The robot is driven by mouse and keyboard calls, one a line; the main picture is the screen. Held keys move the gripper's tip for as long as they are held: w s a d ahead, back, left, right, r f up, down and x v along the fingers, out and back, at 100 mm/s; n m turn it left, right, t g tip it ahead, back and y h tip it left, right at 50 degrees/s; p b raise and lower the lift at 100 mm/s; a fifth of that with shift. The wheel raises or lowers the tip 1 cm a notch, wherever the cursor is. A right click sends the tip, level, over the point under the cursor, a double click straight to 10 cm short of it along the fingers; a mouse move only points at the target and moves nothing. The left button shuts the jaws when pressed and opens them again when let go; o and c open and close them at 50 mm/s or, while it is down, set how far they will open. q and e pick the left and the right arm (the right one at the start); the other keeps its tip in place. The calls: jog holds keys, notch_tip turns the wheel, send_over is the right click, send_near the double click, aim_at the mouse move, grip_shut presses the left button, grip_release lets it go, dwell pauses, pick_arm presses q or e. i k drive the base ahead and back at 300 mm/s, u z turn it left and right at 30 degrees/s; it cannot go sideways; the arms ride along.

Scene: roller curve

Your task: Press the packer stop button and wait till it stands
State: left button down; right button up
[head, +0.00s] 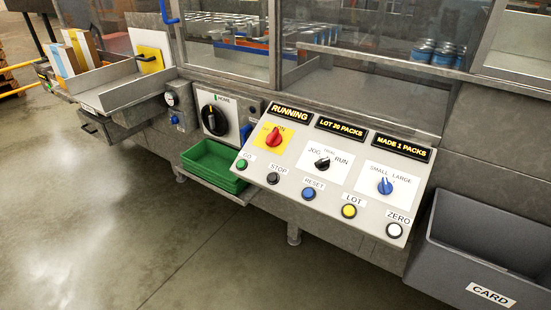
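The packer's sloped control panel (330,185) is in the middle of the head view. Its dark stop button (273,178) sits in the lower row under the label STOP, between the green GO button (242,164) and the blue RESET button (309,194). The left display (291,113) reads RUNNING, the middle one (341,127) LOT 20 PACKS, and the right one (403,146) MADE 1 PACKS. Neither of my grippers shows in the head view.
A yellow LOT button (349,211), a white ZERO button (394,230) and a red knob (274,137) share the panel. Green trays (212,165) stand left of it. A grey CARD bin (480,255) stands right. Cans (435,51) show behind glass. The floor at left is clear.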

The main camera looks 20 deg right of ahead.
aim_at(272, 177)
jog(key=z, duration=0.5)
jog(key=i, duration=0.85)
jog(key=z, duration=0.55)
